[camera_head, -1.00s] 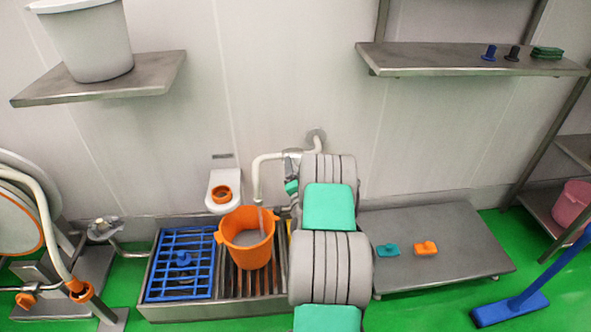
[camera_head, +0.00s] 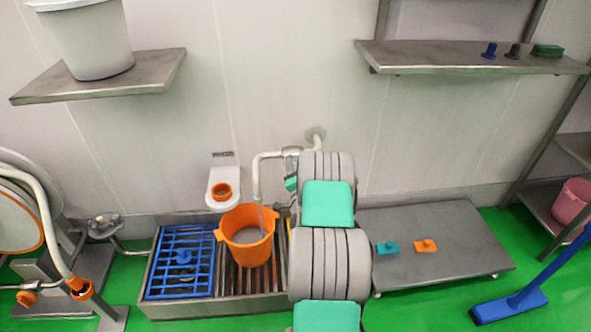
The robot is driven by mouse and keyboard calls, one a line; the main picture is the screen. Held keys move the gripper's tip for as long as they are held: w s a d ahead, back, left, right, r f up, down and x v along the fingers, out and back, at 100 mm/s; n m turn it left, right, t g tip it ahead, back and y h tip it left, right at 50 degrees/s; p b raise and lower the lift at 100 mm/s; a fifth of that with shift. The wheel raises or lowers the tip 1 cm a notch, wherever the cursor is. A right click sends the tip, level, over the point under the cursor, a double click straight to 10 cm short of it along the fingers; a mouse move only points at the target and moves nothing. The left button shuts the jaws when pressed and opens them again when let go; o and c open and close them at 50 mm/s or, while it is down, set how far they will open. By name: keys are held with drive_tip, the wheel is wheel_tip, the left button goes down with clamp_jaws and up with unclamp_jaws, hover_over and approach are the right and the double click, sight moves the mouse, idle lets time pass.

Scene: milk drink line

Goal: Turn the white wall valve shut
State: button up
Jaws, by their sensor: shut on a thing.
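The white wall pipe (camera_head: 268,156) comes out of the wall and bends down over an orange bucket (camera_head: 247,240). A thin pale stream (camera_head: 261,216) shows between its spout and the bucket. My gripper (camera_head: 291,157) is at the pipe, left of my arm, and is shut on the white wall valve. The valve's handle is mostly hidden by the gripper and my arm, so its angle is unclear. The bucket stands upright on a slatted metal drain, with greyish liquid inside.
A blue grate (camera_head: 182,262) covers the drain's left part. A low steel table (camera_head: 450,243) at right holds a teal and an orange block. Steel shelves (camera_head: 98,81) hang above. A blue squeegee (camera_head: 510,306) stands at right.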

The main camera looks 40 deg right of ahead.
drive_tip(key=shift+m, duration=0.3)
drive_tip(key=shift+m+p, duration=0.9)
drive_tip(key=shift+m, duration=1.8)
drive_tip(key=o, duration=1.2)
drive_tip(key=shift+o, duration=0.2)
drive_tip(key=b+v, duration=0.2)
drive_tip(key=v, duration=0.5)
drive_tip(key=shift+s+a, duration=0.25)
drive_tip(key=shift+s, duration=0.1)
